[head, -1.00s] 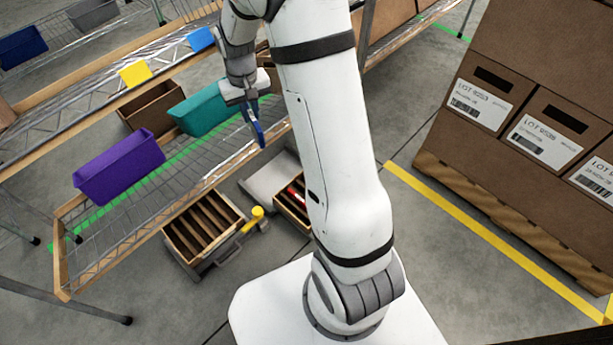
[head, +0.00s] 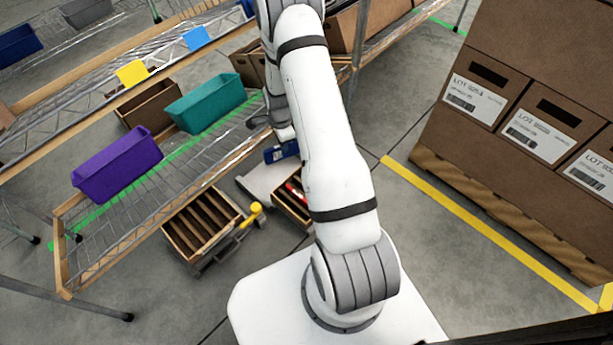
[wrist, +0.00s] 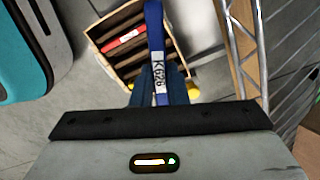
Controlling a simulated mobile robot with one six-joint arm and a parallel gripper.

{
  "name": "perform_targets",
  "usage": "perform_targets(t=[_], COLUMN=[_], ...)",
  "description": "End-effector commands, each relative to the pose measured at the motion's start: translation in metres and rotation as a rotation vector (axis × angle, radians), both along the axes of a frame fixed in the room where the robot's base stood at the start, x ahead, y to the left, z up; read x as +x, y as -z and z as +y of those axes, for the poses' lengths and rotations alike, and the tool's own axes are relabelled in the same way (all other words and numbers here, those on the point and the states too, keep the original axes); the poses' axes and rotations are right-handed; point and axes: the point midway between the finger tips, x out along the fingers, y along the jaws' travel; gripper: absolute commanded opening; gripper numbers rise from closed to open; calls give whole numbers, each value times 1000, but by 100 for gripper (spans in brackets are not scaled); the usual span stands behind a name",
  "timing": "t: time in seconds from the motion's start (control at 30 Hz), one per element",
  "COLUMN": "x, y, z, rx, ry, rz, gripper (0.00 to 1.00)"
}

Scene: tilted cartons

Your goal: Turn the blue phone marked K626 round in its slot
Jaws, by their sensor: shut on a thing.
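The blue phone (head: 281,151) is in my gripper (head: 284,136), out in the air above the floor crates and clear of any slot. In the wrist view the phone (wrist: 155,30) is seen edge-on, with a white K626 label facing the camera. My gripper (wrist: 160,92) is shut on its near part. Beyond the phone is a slotted wooden crate (wrist: 171,18) with a red item (wrist: 122,42) in one slot. In the head view this crate (head: 283,208) is partly hidden by my arm. The phone hides some of the slots in the wrist view.
Another slotted wooden crate (head: 170,236) stands to the left, its slots looking empty. A yellow-ended item (head: 256,208) lies between the crates. A grey panel (head: 258,180) is behind. A wire shelf with purple (head: 117,165) and teal (head: 206,103) bins stands at the left.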

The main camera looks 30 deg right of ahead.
Motion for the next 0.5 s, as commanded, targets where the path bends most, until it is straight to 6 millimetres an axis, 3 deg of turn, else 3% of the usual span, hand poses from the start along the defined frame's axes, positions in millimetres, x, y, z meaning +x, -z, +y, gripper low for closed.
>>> perform_targets(t=[0.1,0.3,0.5], x=[-13,-38,-57], y=[44,109,146], z=[-17,-37,-47], rx=[0,0,0], ry=[303,783,1088], rz=[6,5,0], gripper=[0,0,0])
